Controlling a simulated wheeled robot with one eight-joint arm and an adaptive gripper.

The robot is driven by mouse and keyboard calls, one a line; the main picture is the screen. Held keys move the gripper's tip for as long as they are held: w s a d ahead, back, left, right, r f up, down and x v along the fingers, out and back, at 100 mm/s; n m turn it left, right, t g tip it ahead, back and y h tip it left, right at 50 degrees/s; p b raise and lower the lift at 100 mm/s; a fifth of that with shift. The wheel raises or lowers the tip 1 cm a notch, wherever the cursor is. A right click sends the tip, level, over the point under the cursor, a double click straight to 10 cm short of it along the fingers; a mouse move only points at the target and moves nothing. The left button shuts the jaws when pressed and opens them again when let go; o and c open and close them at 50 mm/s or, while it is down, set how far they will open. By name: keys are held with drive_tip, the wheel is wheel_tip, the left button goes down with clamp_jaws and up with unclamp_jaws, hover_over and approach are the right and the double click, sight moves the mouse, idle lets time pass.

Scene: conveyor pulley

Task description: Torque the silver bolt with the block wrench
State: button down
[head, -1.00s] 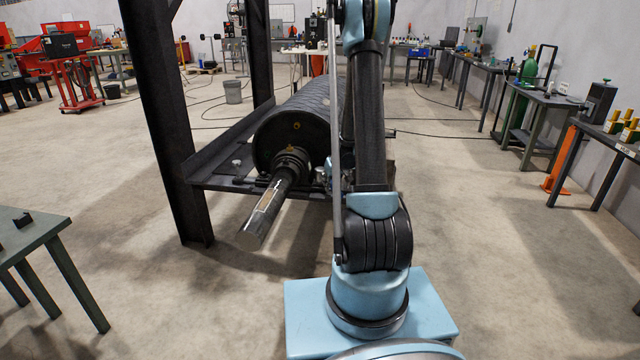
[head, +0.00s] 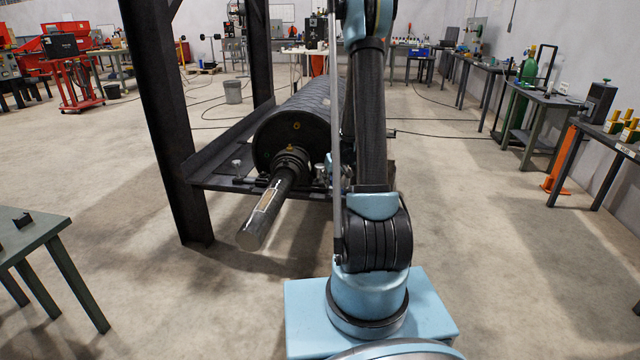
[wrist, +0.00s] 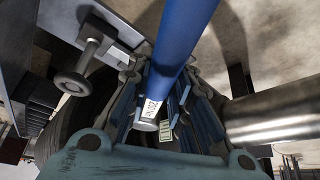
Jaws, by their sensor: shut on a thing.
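My gripper (wrist: 162,105) is shut on a blue bar-shaped tool (wrist: 183,35), taken to be the block wrench. The bar runs from the top of the wrist view down between the fingers, and its pale labelled end faces the camera. The wrench's working end is out of the wrist view. A silver bolt (wrist: 74,81) with a round head stands at the left in the wrist view, apart from the visible part of the bar. In the head view a small silver bolt (head: 237,163) stands on the frame's plate. My arm mostly hides my gripper there.
The shaft also fills the right of the wrist view (wrist: 275,115). A dark steel post (head: 165,130) stands at left. A green table (head: 35,235) is at lower left.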

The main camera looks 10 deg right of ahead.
drive_tip(key=shift+r, duration=4.25)
